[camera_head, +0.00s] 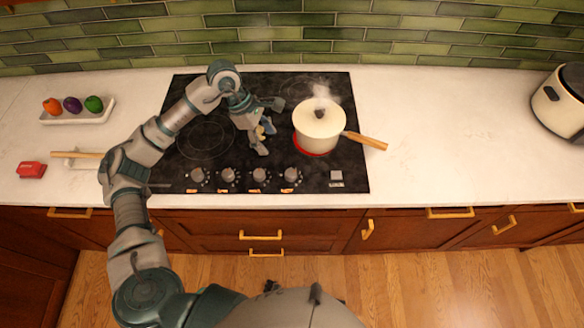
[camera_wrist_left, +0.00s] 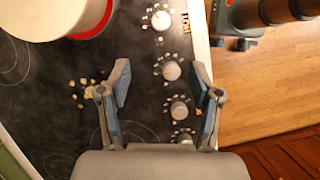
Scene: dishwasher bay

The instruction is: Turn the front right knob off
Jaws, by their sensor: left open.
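A row of several knobs lies along the front edge of the black cooktop (camera_head: 330,95). The rightmost knob (camera_head: 291,174) shows at the top of the wrist view (camera_wrist_left: 161,20), with a lit orange label beside it. My left gripper (camera_head: 264,138) is open and empty, above the cooktop behind the knobs. In the wrist view the gripper (camera_wrist_left: 162,85) has its fingers spread, with the second knob from the top (camera_wrist_left: 171,70) seen between the tips. No finger visibly touches a knob. Which way the knobs point is too small to read surely.
A cream pot (camera_head: 319,125) steams on a glowing red burner, its wooden handle (camera_head: 367,141) pointing right. A tray (camera_head: 75,118) of vegetables, a red item (camera_head: 31,170) and a cream appliance (camera_head: 556,105) stand on the counter.

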